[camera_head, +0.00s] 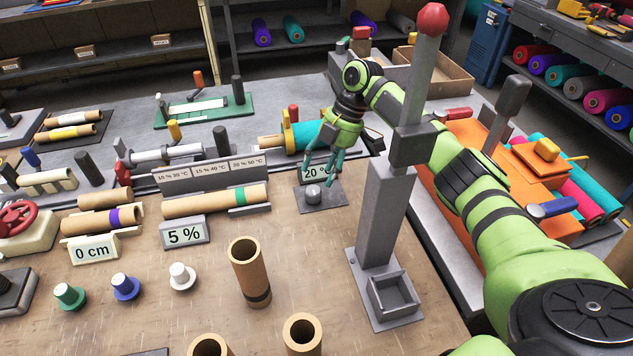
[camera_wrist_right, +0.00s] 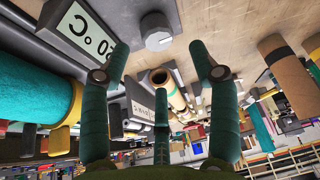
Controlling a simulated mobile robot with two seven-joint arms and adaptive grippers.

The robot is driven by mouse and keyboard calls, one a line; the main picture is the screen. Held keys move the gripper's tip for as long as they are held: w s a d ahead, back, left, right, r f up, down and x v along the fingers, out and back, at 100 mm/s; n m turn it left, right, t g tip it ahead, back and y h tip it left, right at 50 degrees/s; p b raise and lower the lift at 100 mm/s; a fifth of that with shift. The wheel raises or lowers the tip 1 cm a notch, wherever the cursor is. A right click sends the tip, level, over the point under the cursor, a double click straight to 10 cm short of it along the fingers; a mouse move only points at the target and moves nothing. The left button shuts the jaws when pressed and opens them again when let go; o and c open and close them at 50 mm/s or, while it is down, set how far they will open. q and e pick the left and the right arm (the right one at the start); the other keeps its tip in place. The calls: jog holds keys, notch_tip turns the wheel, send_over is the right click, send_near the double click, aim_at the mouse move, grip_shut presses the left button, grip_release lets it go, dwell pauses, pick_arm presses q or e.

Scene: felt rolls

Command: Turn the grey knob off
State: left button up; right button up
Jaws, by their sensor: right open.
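The grey knob (camera_head: 313,192) sits on a dark flat plate on the workbench, below a small display (camera_head: 312,172) reading "20 °", partly covered by my fingers. In the wrist view the knob (camera_wrist_right: 157,38) is a round grey dial with a lighter front, just beyond my fingertips; the display (camera_wrist_right: 82,28) is beside it, upside down and cut by the frame edge. My right gripper (camera_head: 324,168) is open and empty, its green-teal fingers pointing down above the knob, apart from it. In the wrist view my right gripper (camera_wrist_right: 158,62) has its fingers spread. My left gripper is not in view.
A grey post with a red top (camera_head: 385,215) stands right of the knob. A teal roll (camera_head: 300,134) lies behind. A cardboard tube (camera_head: 250,270) stands in front; a "5 %" sign (camera_head: 185,233) is at left. Bare bench lies between the knob and the standing tube.

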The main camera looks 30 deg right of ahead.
jog(key=v, duration=0.6)
jog(key=shift+a, duration=0.1)
